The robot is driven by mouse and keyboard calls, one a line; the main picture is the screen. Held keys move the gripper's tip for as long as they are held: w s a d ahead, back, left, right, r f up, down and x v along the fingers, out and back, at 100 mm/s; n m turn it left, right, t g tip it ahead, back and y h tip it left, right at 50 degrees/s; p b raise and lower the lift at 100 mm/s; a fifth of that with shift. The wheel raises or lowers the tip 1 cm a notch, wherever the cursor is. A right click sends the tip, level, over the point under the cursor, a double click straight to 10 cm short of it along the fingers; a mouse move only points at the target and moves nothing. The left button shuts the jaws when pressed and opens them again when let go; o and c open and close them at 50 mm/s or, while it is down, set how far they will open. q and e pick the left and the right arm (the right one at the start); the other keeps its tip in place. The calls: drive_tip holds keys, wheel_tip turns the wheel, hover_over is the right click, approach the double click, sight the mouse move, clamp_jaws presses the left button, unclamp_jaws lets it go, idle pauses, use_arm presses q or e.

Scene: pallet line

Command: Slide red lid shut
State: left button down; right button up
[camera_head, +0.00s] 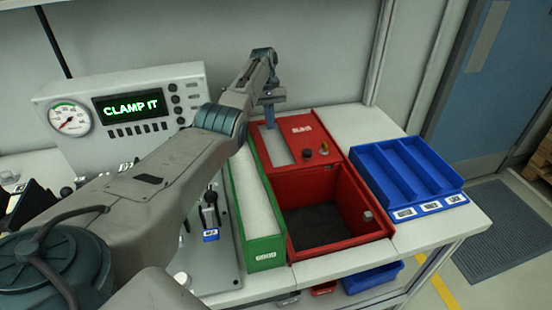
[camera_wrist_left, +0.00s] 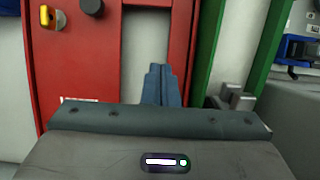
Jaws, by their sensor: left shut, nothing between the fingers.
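The red lid (camera_head: 302,130) covers the back part of the red box (camera_head: 345,240), whose front part is open with a dark inside. The lid bears a black knob (camera_head: 306,153), a yellow knob (camera_head: 323,147) and a long pale recess (camera_head: 275,145) on its left side. My left gripper (camera_head: 269,121) points down over the lid's back left part, its fingers together and empty. The wrist view shows the closed fingers (camera_wrist_left: 162,85) at the pale recess in the red lid (camera_wrist_left: 85,60); I cannot tell whether they touch. My right gripper is not in view.
A green-walled bin (camera_head: 264,248) stands just left of the red box. A blue divided tray (camera_head: 405,175) is to its right. A panel with a gauge and a "CLAMP IT" display (camera_head: 130,105) stands at the back left. Blue and red bins hang below the front edge.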

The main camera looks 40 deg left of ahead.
use_arm(q)
drive_tip(key=p+x, duration=0.4)
drive_tip(key=x, duration=0.6)
drive_tip(key=shift+s, duration=0.15)
drive_tip(key=shift+s+d+r+p, duration=0.15)
drive_tip(key=shift+s+d+p, duration=0.3)
drive_tip(key=shift+p, duration=0.2)
drive_tip(key=shift+s+d+r+p, duration=0.15)
drive_tip(key=shift+s+d+p, duration=0.2)
drive_tip(key=shift+d+p, duration=0.25)
drive_tip(key=shift+s+d+p, duration=0.3)
drive_tip(key=shift+s+d, duration=0.05)
drive_tip(key=shift+d+f, duration=0.1)
drive_tip(key=shift+f, duration=0.05)
